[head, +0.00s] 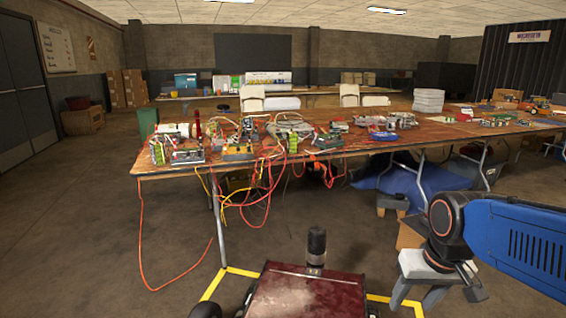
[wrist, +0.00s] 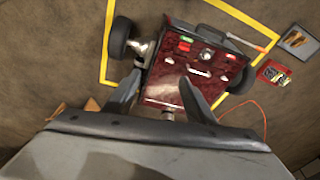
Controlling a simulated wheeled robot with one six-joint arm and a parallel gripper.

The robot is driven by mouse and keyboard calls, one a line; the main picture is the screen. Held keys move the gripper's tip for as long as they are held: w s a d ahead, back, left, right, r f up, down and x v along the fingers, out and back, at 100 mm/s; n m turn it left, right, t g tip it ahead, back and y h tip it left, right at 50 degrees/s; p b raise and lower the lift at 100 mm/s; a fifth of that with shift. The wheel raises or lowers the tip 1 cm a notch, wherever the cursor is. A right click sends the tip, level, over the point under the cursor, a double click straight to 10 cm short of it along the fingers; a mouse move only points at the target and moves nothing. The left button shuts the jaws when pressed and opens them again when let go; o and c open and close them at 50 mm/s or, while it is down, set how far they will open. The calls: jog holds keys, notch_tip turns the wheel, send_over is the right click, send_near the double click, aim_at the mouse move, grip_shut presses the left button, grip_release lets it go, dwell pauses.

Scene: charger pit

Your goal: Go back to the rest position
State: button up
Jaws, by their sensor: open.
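My gripper (head: 416,297) hangs at the lower right of the head view, at the end of my blue arm. Its two fingers point down and are spread apart with nothing between them. In the wrist view my gripper (wrist: 160,78) is open above a dark red wheeled box (wrist: 168,88), apart from it as far as I can tell. The box's top has a green light, a red light and a handle. The box (head: 310,292) also shows at the bottom of the head view, with a dark post on it, left of my gripper.
Yellow floor tape (head: 213,285) surrounds the box. A long wooden table (head: 345,150) with electronics and dangling cables stands ahead. A small red case (wrist: 272,76) and a grey flat case (wrist: 298,40) lie on the floor. The floor at left is clear.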

jog(key=s+t, duration=0.2)
jog(key=s, duration=0.5)
jog(key=shift+d+r+n, duration=0.15)
jog(key=shift+d+n, duration=0.15)
jog(key=shift+d, duration=0.15)
jog(key=shift+s, duration=0.1)
dwell(0.3)
